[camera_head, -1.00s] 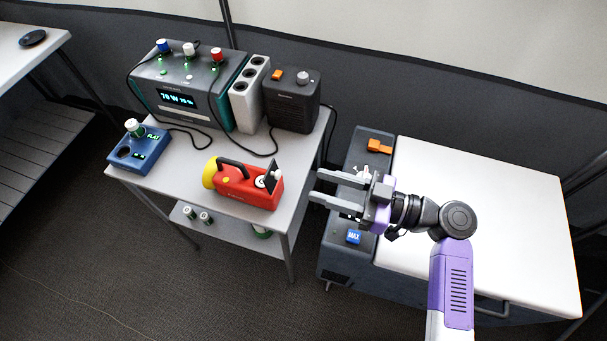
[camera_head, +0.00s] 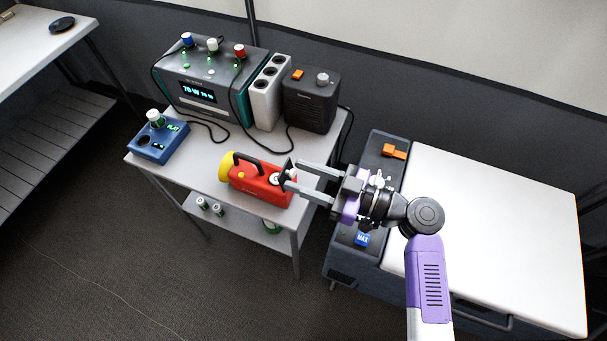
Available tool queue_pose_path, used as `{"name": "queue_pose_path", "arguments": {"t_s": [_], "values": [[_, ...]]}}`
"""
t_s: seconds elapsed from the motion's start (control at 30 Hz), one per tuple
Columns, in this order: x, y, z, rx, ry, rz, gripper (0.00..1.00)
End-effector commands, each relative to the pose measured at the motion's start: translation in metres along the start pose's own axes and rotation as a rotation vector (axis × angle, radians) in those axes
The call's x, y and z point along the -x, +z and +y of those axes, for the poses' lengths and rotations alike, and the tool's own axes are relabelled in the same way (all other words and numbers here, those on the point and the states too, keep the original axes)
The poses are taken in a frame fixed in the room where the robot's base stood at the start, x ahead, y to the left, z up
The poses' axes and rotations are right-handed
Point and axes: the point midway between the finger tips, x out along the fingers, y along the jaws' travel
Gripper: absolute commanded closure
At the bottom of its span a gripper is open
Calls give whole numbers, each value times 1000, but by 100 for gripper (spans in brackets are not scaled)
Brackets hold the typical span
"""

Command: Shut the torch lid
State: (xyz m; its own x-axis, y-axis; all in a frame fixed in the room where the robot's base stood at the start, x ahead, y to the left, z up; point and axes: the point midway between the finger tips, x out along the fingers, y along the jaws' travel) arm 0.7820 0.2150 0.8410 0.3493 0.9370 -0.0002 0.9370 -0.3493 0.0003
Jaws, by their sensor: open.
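The torch (camera_head: 264,187) is red with a yellow head and a black handle. It lies on the small grey table (camera_head: 208,171), with its yellow head to the left. Its dark lid (camera_head: 287,168) stands raised at the torch's right end, and a pale round part shows beside it. My gripper (camera_head: 291,175) reaches in from the right with its fingers apart and pointing left. Its fingertips are at the lid and overlap it in the picture. I cannot tell whether they touch it. The gripper holds nothing that I can see.
A teal-and-grey power unit (camera_head: 213,87), a white socket block (camera_head: 265,93) and a dark box (camera_head: 311,100) stand along the table's back. A blue charger (camera_head: 158,142) holds a battery at the left. A dark cooler with a white top (camera_head: 490,220) stands at the right, under my arm.

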Motion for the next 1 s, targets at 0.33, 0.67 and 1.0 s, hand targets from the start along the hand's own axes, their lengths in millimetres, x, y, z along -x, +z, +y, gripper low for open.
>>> {"name": "queue_pose_path", "arguments": {"t_s": [0.33,0.67,1.0], "values": [[0,0,0,0,0,0,100],[-2,-5,0,2,-1,-42,100],[-14,-16,0,3,-2,-271,100]]}}
